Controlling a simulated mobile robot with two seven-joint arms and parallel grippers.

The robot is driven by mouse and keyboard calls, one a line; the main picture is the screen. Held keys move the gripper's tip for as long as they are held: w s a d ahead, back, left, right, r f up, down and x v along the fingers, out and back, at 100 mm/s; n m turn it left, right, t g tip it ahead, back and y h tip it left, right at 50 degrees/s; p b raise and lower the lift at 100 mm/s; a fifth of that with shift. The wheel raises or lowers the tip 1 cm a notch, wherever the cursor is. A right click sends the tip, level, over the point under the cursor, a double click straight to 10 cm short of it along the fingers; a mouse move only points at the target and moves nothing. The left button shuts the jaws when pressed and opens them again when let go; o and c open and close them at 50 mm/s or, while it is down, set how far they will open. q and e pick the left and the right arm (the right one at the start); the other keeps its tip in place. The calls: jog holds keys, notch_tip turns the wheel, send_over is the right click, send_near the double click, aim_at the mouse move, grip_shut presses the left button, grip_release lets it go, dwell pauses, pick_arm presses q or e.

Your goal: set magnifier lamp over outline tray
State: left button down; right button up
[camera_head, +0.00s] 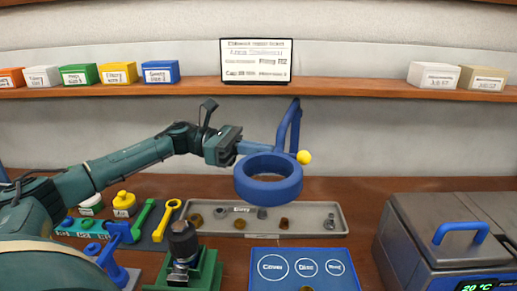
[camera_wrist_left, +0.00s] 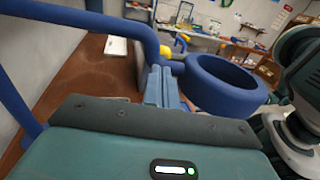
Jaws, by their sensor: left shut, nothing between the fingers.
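The magnifier lamp is a thick blue ring (camera_head: 268,190) on a bent blue arm (camera_head: 291,125) with a yellow knob (camera_head: 304,157). In the left wrist view the closed fingers (camera_wrist_left: 166,80) point beside the ring (camera_wrist_left: 222,88); contact cannot be told. My right gripper is out of view.
A grey tray (camera_head: 337,205) with several small parts lies behind the outline tray. A green stand with a dark regulator (camera_head: 184,250) and wrenches are at left. A grey box with a blue handle (camera_head: 450,265) stands at right. A shelf with small boxes runs behind.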

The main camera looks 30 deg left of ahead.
aim_at(291, 154)
pick_arm(q)
jog(key=b+x, duration=0.1)
jog(key=x, duration=0.5)
jog(key=shift+d+b, duration=0.25)
jog(key=shift+b, duration=0.15)
jog(key=shift+d, duration=0.1)
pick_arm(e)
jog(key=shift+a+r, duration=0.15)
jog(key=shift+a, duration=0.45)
